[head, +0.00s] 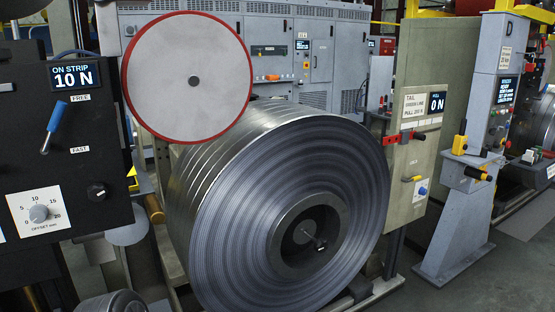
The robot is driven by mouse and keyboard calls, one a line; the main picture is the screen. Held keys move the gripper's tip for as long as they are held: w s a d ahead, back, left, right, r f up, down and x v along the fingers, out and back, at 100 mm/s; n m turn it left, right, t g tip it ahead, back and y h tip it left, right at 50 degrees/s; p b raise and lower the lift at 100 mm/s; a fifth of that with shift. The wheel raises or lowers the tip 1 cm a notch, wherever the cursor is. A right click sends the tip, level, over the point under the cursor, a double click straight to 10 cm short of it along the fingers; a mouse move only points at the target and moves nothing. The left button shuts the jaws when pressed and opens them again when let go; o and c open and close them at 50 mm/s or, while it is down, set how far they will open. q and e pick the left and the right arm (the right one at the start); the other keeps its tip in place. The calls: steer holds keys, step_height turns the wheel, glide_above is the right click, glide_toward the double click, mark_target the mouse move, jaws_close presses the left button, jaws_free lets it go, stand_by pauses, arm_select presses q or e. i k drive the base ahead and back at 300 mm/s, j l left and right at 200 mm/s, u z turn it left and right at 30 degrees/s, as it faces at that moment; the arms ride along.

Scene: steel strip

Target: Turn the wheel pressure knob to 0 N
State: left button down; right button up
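A black control panel (25,130) stands at the left. Its display (75,77) reads ON STRIP 10 N. A small black knob (97,191) sits low on the panel's right side, with no readable label. A silver knob (38,213) sits on a white dial plate marked OFFSET mm, from 0 to 20. No label naming wheel pressure is readable, so I cannot tell for sure which knob it is. A white wheel with a red rim (165,80) is at the upper edge of a large steel strip coil (250,190). Neither gripper is in view.
A blue-handled lever (54,118) on the panel tilts up toward FREE, above FAST. A grey-green panel (425,130) right of the coil has a display (435,104) reading 0 N. A grey pedestal (450,220) stands farther right. Open floor (500,265) shows at the lower right.

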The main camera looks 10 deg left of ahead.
mark_target(96, 193)
steer(key=u, duration=1.6)
